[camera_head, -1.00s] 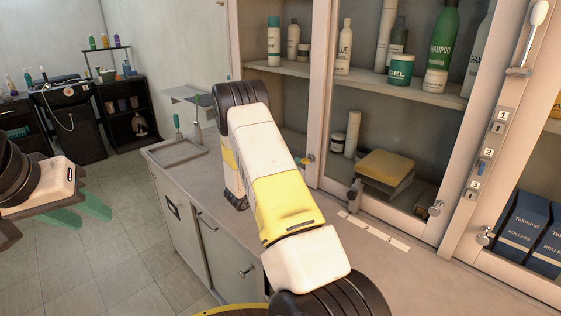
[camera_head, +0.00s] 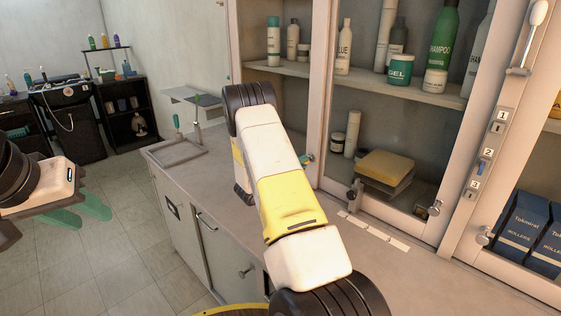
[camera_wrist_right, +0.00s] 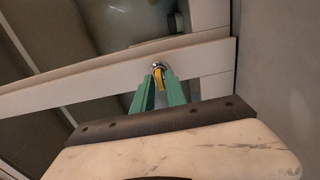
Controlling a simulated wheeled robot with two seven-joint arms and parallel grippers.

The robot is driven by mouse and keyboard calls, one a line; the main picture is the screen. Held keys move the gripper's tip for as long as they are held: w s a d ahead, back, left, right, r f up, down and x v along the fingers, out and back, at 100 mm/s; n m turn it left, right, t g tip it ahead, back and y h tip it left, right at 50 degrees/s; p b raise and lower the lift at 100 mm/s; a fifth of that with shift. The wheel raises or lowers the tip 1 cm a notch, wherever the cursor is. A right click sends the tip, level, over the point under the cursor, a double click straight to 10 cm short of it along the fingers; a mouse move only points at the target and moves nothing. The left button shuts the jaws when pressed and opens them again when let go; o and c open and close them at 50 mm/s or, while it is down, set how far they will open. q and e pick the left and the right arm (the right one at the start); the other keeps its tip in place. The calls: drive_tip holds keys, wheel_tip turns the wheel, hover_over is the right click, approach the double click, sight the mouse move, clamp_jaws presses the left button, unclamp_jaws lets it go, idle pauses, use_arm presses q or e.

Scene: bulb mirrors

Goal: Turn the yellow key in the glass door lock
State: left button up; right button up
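The yellow key (camera_wrist_right: 159,78) sticks out of a round silver lock (camera_wrist_right: 158,65) on the pale frame of the glass door, in the right wrist view. My right gripper (camera_wrist_right: 158,84) has its two green fingers apart, one on each side of the key. I cannot tell whether either finger touches it. In the head view my right arm hides the key and most of that gripper; a small teal tip (camera_head: 307,158) shows by the door frame (camera_head: 322,90). My left gripper (camera_head: 82,212) is open and empty over the floor at the left.
The glass cabinet holds bottles, jars and a yellow sponge (camera_head: 386,164) behind its panes. A counter (camera_head: 215,170) with a tray (camera_head: 178,152) runs below it. White labels (camera_head: 375,230) lie on the counter. Numbered switches (camera_head: 486,152) sit on the right post. Open floor lies at left.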

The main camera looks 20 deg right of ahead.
clamp_jaws()
drive_tip(key=shift+d, duration=0.1)
idle(2.0)
